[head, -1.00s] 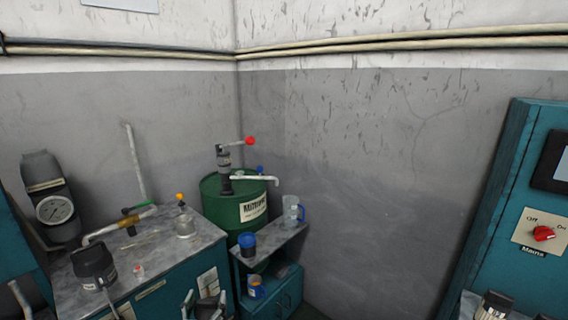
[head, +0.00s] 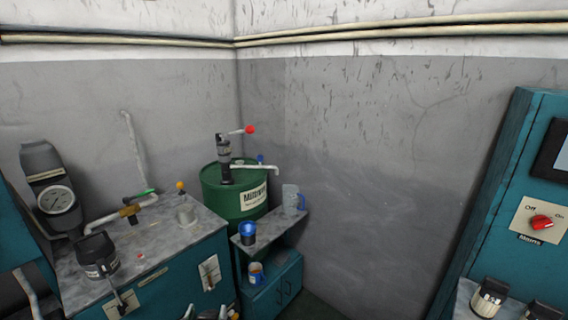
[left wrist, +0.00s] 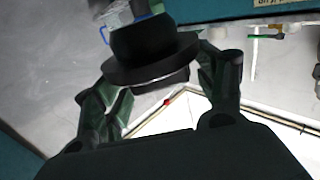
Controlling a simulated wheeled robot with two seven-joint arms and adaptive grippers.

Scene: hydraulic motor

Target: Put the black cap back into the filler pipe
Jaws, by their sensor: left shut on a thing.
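The black cap (left wrist: 152,62) shows in the left wrist view, a dark round piece with a wide flange. My left gripper (left wrist: 158,78) is shut on it, with a finger on each side. My right gripper is not in view.
A grey-topped bench (head: 160,255) carries a gauge (head: 57,200), a brass valve (head: 129,212) and a black container (head: 97,254). A green drum (head: 212,190) with a hand pump stands behind a low shelf with a blue-topped jar (head: 248,232) and a clear jug (head: 292,198). A control cabinet (head: 510,180) stands right.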

